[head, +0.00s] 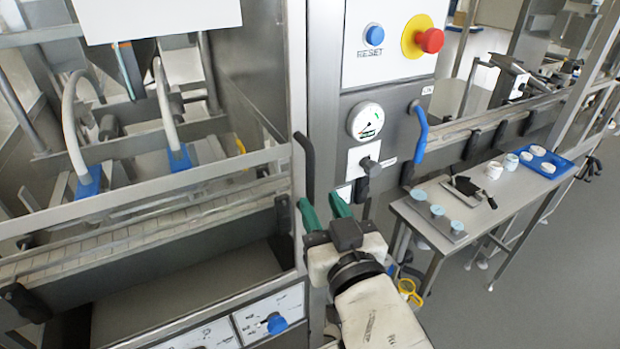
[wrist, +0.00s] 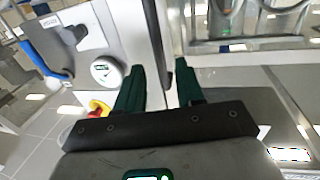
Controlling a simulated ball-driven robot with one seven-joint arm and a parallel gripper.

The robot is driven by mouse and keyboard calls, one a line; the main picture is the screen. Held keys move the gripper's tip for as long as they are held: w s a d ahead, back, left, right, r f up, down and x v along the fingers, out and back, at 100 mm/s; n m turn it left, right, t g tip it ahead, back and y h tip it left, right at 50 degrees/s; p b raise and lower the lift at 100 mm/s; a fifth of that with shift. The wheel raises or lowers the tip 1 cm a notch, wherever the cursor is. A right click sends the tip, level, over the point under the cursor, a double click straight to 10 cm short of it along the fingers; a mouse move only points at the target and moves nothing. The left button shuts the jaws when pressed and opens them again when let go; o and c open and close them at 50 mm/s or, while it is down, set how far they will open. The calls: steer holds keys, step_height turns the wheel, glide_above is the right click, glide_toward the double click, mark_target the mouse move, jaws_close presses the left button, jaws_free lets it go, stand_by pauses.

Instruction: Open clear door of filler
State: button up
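The filler (head: 215,50) is the large steel machine on the left, with hoses and a conveyor visible inside its front. The clear panel of its door is hard to make out. A black upright handle (head: 307,165) stands at the right edge of this front. My gripper (head: 325,208) is just below and slightly right of the handle in the head view. Its two green fingers are spread with nothing visible between them. In the wrist view, my gripper (wrist: 158,82) also shows parted fingers. I cannot clearly make out the handle there, and no contact is visible.
Right of the handle is a panel with a gauge (head: 366,121), a blue lever (head: 421,135) and a red emergency button (head: 429,40). A steel side table (head: 450,215) with cups and a blue tray (head: 546,165) stands right. Floor beyond is clear.

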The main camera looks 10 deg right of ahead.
mark_target(311, 186)
steer(key=w, duration=0.4)
steer(key=w+a+p, duration=0.1)
steer(key=w, duration=0.2)
steer(key=shift+c, duration=0.2)
jaws_close()
